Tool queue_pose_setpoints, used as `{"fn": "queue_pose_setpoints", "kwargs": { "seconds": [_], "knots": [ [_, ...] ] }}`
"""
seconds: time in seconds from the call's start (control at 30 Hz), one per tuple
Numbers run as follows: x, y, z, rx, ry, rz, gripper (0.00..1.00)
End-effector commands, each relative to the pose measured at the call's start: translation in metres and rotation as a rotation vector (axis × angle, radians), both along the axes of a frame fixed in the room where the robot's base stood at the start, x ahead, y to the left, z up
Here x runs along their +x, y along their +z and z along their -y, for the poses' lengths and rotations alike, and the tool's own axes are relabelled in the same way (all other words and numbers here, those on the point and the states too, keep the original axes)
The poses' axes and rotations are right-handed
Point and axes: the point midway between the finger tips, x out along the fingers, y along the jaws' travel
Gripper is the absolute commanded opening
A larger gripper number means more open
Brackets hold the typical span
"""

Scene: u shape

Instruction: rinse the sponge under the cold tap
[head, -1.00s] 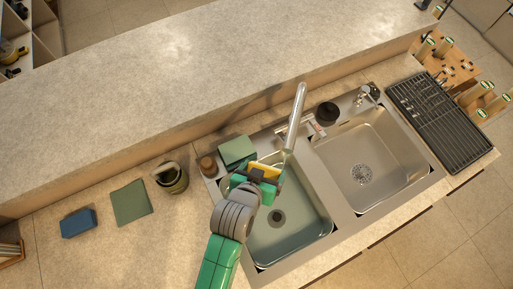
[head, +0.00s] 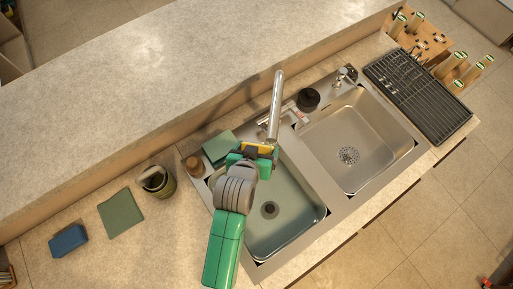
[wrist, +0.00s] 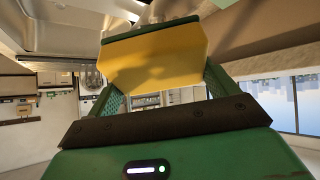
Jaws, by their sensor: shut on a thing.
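My gripper (head: 254,154) is shut on the yellow sponge (head: 259,149), which also shows between the green fingers in the wrist view (wrist: 155,60). The sponge is over the back part of the left basin (head: 283,215), beside the lower end of the tap (head: 276,100) as seen from above. Whether it touches the tap is unclear. The tap is a tall pale metal spout behind the basins. No water stream can be made out. The left basin looks greenish inside, with a dark drain.
A green block (head: 219,146) and a brown jar (head: 194,165) stand at the sink's back left corner. A dark round pot (head: 308,99) is right of the tap. The right basin (head: 365,135) is empty. A pot (head: 157,181), green cloth (head: 120,212) and blue sponge (head: 68,240) lie left.

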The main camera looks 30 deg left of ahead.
Motion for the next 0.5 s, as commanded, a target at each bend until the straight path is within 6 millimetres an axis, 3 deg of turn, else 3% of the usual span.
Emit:
{"fn": "queue_pose_setpoints", "kwargs": {
  "seconds": [0.5],
  "knots": [
    [-0.041,0.001,0.007,0.000,0.001,-0.002,0.67]
  ]
}}
